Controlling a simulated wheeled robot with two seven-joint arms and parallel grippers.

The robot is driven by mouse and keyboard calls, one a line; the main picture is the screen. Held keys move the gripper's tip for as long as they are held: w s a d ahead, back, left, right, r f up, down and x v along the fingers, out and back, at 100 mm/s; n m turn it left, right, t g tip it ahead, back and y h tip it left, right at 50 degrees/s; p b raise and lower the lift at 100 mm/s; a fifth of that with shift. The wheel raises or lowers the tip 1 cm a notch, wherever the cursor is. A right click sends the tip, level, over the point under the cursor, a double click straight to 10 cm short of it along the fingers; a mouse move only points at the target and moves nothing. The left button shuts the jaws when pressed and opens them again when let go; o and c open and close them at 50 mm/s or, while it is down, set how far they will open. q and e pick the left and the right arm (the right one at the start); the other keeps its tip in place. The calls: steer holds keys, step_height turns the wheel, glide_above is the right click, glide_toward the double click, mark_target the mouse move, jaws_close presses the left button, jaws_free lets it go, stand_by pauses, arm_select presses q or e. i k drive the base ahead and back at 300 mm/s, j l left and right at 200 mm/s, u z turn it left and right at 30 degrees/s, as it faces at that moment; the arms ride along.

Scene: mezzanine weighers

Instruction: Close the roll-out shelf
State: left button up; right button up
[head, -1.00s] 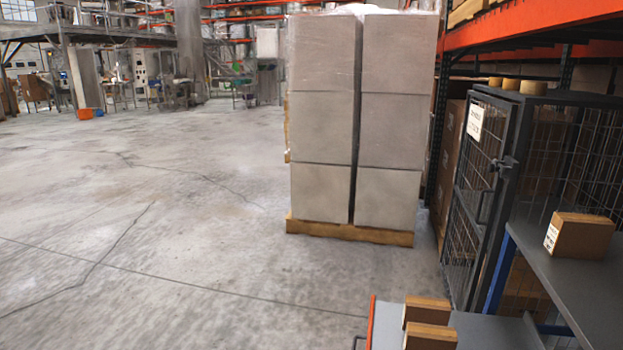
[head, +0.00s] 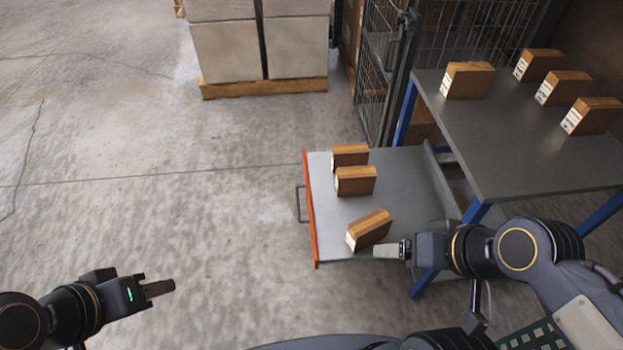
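The roll-out shelf (head: 400,178) is pulled out to the left from the blue-framed shelving unit. It is a grey board with an orange front edge (head: 310,215) and a dark bar handle (head: 300,204) on that edge. Three brown boxes stand on it: a back one (head: 350,154), a middle one (head: 356,181) and a turned front one (head: 370,230). My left gripper (head: 160,288) is over the floor, well left of the handle, holding nothing visible. My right gripper (head: 390,250) is at the shelf's near side, close to the front box; contact is unclear. Neither finger gap shows clearly.
A fixed grey upper shelf (head: 500,135) with several brown boxes stands at right. A mesh cage door (head: 375,75) and a pallet (head: 265,87) with stacked grey cartons are behind. The concrete floor (head: 180,190) left of the handle is clear.

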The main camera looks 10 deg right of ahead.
mark_target(411, 185)
steer(key=j+z, duration=0.75)
steer(key=z, duration=0.2)
steer(key=i+l+z, duration=0.15)
steer(key=z, duration=0.35)
steer(key=i+l+z, duration=0.2)
steer(key=z, duration=0.25)
steer(key=i+l+z, duration=0.2)
steer(key=z, duration=0.3)
steer(key=i, duration=0.35)
